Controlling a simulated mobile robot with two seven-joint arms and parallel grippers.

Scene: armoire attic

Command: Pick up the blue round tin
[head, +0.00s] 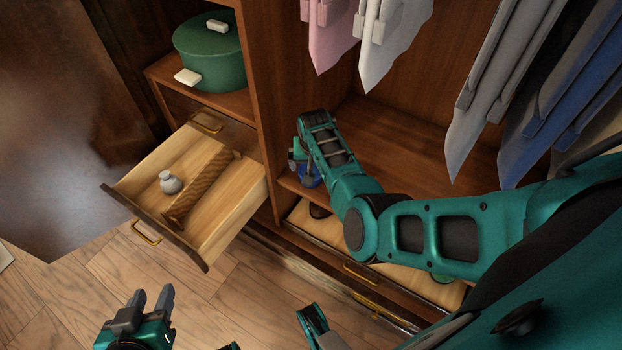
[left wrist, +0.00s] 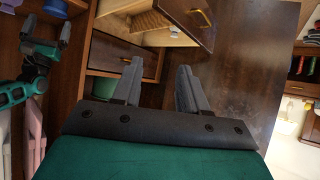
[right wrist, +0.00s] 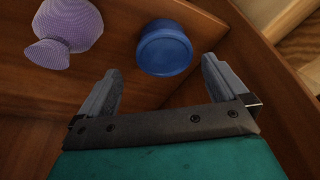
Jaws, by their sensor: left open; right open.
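The blue round tin (right wrist: 165,47) stands on the wooden armoire shelf. In the right wrist view it is just beyond the open fingers of my right gripper (right wrist: 162,80), roughly centred between them, with bare wood around it. In the head view my right gripper (head: 298,158) is at the shelf's left front, and it partly hides the tin (head: 310,177). My left gripper (head: 152,297) is open and empty, low over the floor in front of the open drawer. The left wrist view shows the tin (left wrist: 57,8) near the top edge.
A purple knobbed object (right wrist: 68,25) sits left of the tin in the right wrist view. An open drawer (head: 236,203) holds a small pale jar (head: 170,183) and a brown woven roll (head: 200,186). A green pot (head: 208,58) stands above. Shirts (head: 480,95) hang over the shelf.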

